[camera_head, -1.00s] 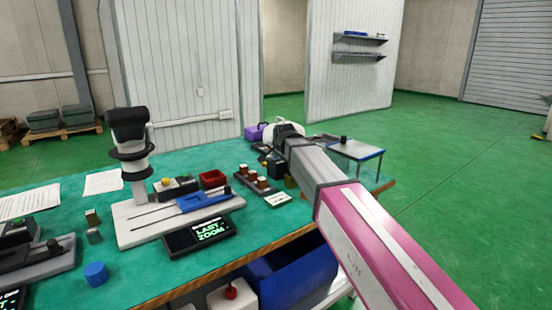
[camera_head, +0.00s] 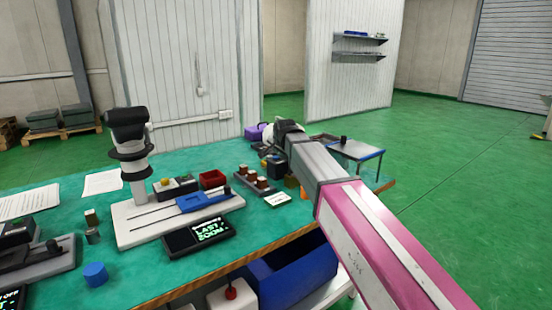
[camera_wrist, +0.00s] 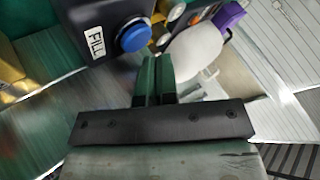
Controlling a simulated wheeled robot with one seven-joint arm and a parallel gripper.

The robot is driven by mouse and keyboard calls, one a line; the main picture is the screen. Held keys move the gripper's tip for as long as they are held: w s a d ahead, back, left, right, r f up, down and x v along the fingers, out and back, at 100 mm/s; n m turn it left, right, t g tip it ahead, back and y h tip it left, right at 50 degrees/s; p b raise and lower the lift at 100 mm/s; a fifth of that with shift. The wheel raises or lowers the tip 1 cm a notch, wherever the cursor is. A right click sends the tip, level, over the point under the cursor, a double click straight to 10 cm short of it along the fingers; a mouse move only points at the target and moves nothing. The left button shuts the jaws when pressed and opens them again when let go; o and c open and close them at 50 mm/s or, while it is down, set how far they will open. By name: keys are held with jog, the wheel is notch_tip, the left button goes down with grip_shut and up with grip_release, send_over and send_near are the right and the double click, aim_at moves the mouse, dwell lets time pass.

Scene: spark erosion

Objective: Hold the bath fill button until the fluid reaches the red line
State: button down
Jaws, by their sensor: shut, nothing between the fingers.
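The blue fill button (camera_wrist: 133,37) stands out from a dark box (camera_wrist: 92,32) with a white FILL label in the wrist view. My gripper (camera_wrist: 157,62) is shut and empty. Its fingertips show just below and to the right of the button in the picture; I cannot tell whether they touch it. In the head view my arm reaches to the far right end of the bench and hides the fingers and the button. I cannot make out the bath's fluid or the red line in either view.
A white rounded object (camera_wrist: 195,50) and a purple object (camera_wrist: 228,17) lie beyond the fingers. The teal bench (camera_head: 150,268) holds a microscope-like stand (camera_head: 130,160), a block with several brown-topped pieces (camera_head: 257,183) and a red tray (camera_head: 212,179). Open green floor lies to the right.

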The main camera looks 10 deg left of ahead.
aim_at(277, 157)
jog(key=shift+r, duration=0.3)
jog(key=shift+s+r, duration=0.1)
jog(key=shift+s, duration=0.05)
jog(key=shift+r, duration=2.35)
jog(key=shift+s, duration=0.1)
